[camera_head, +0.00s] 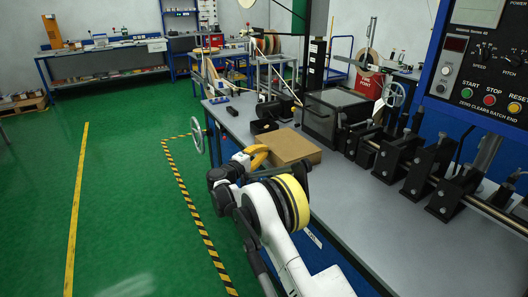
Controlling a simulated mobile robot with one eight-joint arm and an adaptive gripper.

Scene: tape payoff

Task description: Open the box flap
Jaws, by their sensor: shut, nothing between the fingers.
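A brown cardboard box (293,146) sits on the grey bench in the middle of the view. Its top looks flat and closed; no raised flap can be made out. My gripper (259,153), with yellow-orange parts, is at the box's left edge. It is shut and holds nothing. Whether it touches the box cannot be told. My arm hides the near side of the box and part of the gripper.
The grey bench (355,225) has a clear area right of my arm. Black roller brackets (405,165) and a control panel (490,65) stand at the right. A dark machine box (335,112) is behind the cardboard box. A handwheel (196,136) projects left of the bench.

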